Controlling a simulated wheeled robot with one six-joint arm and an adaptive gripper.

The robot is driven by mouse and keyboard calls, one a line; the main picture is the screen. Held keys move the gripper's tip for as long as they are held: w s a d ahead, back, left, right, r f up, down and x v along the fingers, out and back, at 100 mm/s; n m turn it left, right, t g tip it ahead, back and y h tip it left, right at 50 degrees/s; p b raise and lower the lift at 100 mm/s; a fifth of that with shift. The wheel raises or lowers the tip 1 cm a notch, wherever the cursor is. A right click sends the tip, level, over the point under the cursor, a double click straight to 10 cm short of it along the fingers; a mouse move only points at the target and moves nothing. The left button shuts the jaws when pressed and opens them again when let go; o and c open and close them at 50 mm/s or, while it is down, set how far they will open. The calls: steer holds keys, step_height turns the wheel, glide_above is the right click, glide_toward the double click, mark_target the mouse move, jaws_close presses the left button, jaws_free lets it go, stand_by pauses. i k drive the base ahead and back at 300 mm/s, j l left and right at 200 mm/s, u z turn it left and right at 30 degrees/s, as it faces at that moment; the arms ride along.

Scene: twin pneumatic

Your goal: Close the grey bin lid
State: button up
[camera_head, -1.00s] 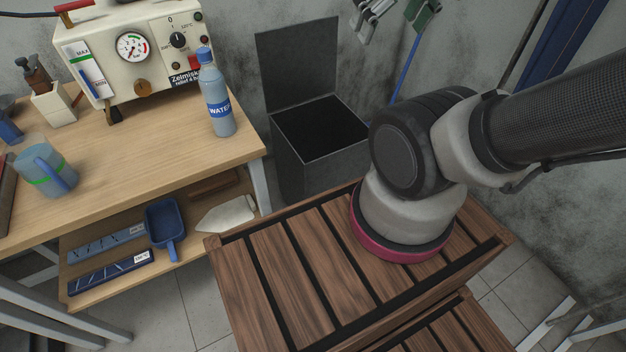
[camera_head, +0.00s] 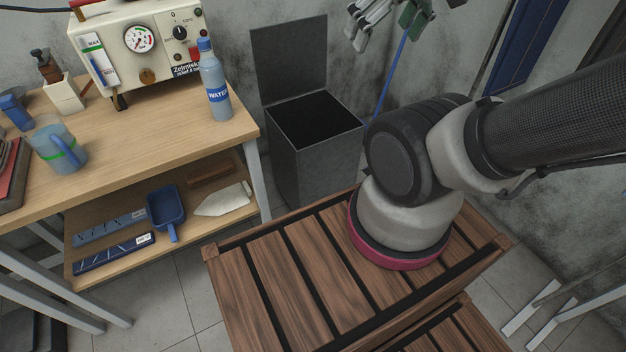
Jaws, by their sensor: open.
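The grey bin (camera_head: 312,163) stands on the floor beyond the wooden slatted platform, beside the bench. Its lid (camera_head: 288,62) is raised upright at the back, and the dark opening faces up.
My arm rises from the wooden slatted platform (camera_head: 285,285) in front of the bin. A bench (camera_head: 150,145) with a water bottle (camera_head: 217,84) is at left.

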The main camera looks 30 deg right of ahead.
mark_target(291, 57)
steer(key=i+l, duration=0.25)
steer(key=l, duration=0.15)
steer(key=i+l, duration=0.5)
steer(key=l, duration=0.25)
steer(key=i+l, duration=0.3)
steer(key=l+u, duration=0.05)
